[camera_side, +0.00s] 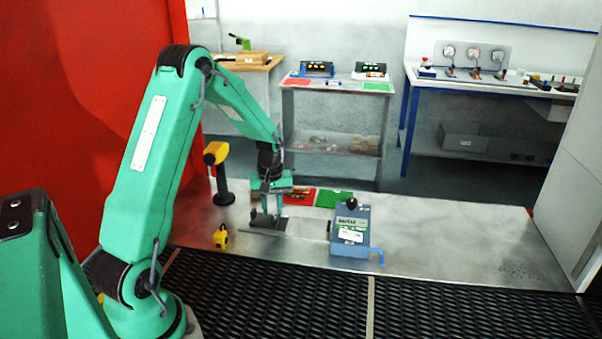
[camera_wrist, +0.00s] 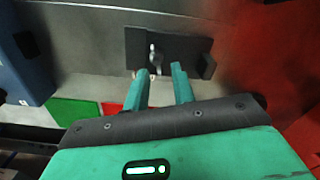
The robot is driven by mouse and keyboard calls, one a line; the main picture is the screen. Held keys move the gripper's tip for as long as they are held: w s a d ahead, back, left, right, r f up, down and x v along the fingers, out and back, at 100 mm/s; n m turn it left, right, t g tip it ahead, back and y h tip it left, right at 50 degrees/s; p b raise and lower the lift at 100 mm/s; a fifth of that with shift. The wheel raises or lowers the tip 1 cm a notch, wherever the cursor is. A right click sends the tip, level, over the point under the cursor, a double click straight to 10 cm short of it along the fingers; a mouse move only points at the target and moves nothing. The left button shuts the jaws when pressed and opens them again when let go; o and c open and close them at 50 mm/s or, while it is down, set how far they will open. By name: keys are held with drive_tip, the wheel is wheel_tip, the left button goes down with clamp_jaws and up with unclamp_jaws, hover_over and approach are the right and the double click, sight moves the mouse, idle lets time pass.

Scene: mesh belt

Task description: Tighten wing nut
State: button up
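A small silvery metal piece, seemingly the wing nut (camera_wrist: 153,57), stands on a dark plate (camera_wrist: 190,47) in the wrist view. The plate has a raised block at its right end. My gripper (camera_wrist: 158,70) is open, its two green fingers apart with a gap between them. In the side view my gripper (camera_side: 266,216) is low over the dark plate (camera_side: 268,224) on the metal bench; the nut cannot be made out there.
A blue-grey box (camera_side: 350,228) with a black knob stands right of the plate. Red (camera_side: 299,196) and green (camera_side: 331,198) mats lie behind. A yellow scanner-like device (camera_side: 216,155) on a stand and a small yellow object (camera_side: 220,238) are left. The bench's right side is clear.

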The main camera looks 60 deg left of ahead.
clamp_jaws()
drive_tip(key=shift+m, duration=0.3)
drive_tip(key=shift+w+d+m, duration=0.15)
drive_tip(key=shift+w+m, duration=0.05)
drive_tip(key=shift+m, duration=1.2)
unclamp_jaws()
drive_tip(key=shift+r, duration=0.2)
